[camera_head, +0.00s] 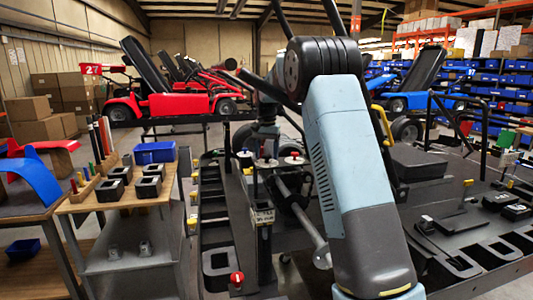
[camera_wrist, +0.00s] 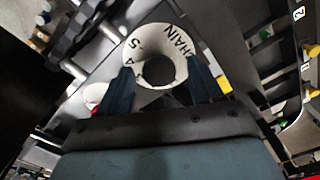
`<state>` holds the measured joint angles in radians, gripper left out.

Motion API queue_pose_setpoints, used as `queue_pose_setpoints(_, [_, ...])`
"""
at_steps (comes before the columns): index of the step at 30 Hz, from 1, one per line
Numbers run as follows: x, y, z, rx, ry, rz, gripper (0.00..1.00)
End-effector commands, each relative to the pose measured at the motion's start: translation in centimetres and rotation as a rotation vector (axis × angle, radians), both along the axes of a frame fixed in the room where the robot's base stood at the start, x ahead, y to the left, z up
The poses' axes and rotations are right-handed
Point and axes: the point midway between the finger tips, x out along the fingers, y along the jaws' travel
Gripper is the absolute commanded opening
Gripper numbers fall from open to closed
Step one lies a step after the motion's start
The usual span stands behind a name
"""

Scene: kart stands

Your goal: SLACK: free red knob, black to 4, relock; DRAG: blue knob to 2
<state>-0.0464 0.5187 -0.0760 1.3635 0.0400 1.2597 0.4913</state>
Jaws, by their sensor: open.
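In the wrist view a white ring dial (camera_wrist: 148,42) reads "CHAIN", with the numbers 5 and 4 on its left part. A dark round black knob (camera_wrist: 159,70) sits at its middle. My gripper (camera_wrist: 162,85) is open, its two dark fingers apart at the near side of the dial; I cannot tell whether they touch the knob. A pale disc with a red part, perhaps the red knob (camera_wrist: 95,109), is partly hidden beside the left finger. In the head view a red-topped knob (camera_head: 294,154) stands on the dark rig. The blue knob cannot be made out.
A wooden bench (camera_head: 150,202) with black blocks and a blue bin (camera_head: 155,152) is at left. Bars and trays crowd the right. My arm hides the middle of the rig.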

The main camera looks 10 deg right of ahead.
Motion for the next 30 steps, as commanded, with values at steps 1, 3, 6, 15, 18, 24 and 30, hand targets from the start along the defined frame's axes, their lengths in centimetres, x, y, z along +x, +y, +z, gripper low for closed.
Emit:
queue_pose_setpoints(1, [0.0,0.0,0.1,0.000,0.000,0.000,0.65])
queue_pose_setpoints(3, [0.0,0.0,0.5,0.000,-0.001,0.000,0.65])
queue_pose_setpoints(6, [0.1,0.0,1.6,0.000,-0.002,0.000,0.65])
queue_pose_setpoints(15, [0.1,0.0,7.3,-0.001,-0.003,0.000,0.65])
queue_pose_setpoints(18, [0.1,0.0,9.2,-0.001,-0.003,0.000,0.65])
queue_pose_setpoints(24, [0.1,0.0,12.2,0.000,-0.001,0.000,0.65])
queue_pose_setpoints(30, [0.1,0.0,13.5,0.000,0.000,0.000,0.65])
